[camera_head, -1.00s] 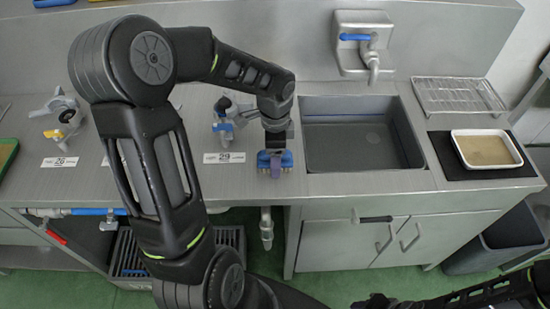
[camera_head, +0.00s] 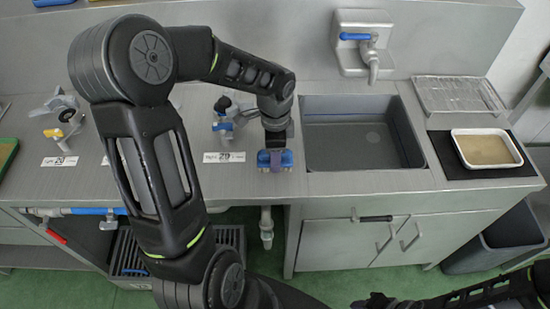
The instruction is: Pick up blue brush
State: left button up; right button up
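My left gripper (camera_head: 275,158) points down at the front edge of the steel counter, just left of the sink. A small blue thing with a little purple shows right at its tip; I cannot tell surely whether this is the blue brush or part of the gripper. My own wrist hides most of it from above, and whether the fingers are closed is not clear. No other thing is clearly a blue brush. My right gripper (camera_head: 377,302) is at the bottom edge, low in front of the cabinet, dark and too small to read.
The sink (camera_head: 313,165) is just right of my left gripper. A number card (camera_head: 224,157) and a grey-blue tool (camera_head: 224,127) are to its left. A cream tray (camera_head: 458,140) lies on a black mat at the right. A wall tap (camera_head: 372,60) stands behind the sink.

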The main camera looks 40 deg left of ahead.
pick_arm(q)
grip_shut()
notch_tip(320, 180, up, 10)
jog(key=shift+r+b, duration=0.1)
jog(key=shift+b, duration=0.45)
dwell(0.3)
